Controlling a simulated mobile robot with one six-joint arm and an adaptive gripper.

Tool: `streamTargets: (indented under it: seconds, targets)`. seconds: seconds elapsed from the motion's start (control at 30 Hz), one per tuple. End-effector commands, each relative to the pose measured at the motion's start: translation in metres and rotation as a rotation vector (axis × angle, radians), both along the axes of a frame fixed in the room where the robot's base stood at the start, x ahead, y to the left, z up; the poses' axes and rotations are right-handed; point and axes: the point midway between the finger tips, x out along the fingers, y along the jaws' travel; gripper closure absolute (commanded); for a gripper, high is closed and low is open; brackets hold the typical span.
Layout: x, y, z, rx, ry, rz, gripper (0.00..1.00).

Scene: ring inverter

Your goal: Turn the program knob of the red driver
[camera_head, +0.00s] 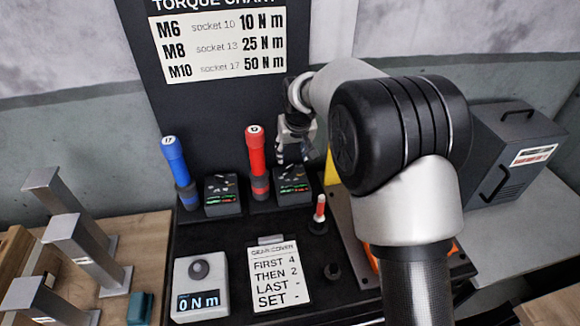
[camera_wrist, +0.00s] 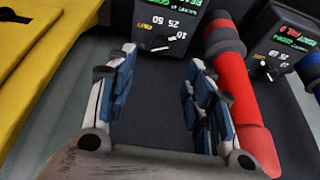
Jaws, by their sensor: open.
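The red driver (camera_head: 256,160) stands upright in the dark rack in the head view, with a black control box (camera_head: 292,186) to its right. In the wrist view the red driver (camera_wrist: 240,90) lies right of my fingers, and the box (camera_wrist: 190,14) is beyond the fingertips. The program knob (camera_wrist: 159,44) on that box shows a white pointer, with dial marks 10, 25 and 50 around it. My gripper (camera_head: 295,152) is above and behind the box in the head view. In the wrist view my gripper (camera_wrist: 162,62) is open and empty, its fingertips near the knob; contact is unclear.
A blue driver (camera_head: 178,168) with its own box (camera_head: 222,194) stands left. A torque chart (camera_head: 218,42) hangs behind. A grey case (camera_head: 510,160) is right.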

Motion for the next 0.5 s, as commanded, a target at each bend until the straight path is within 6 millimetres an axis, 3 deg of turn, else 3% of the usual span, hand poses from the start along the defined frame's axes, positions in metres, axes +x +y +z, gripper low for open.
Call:
streamTargets:
  seconds: [0.03,0.2,0.5]
  targets:
    - [0.004,0.001,-0.014,-0.001,0.002,0.000,0.52]
    - [0.018,0.005,-0.048,0.000,0.001,0.000,0.52]
    - [0.033,0.009,-0.084,0.000,-0.001,0.000,0.52]
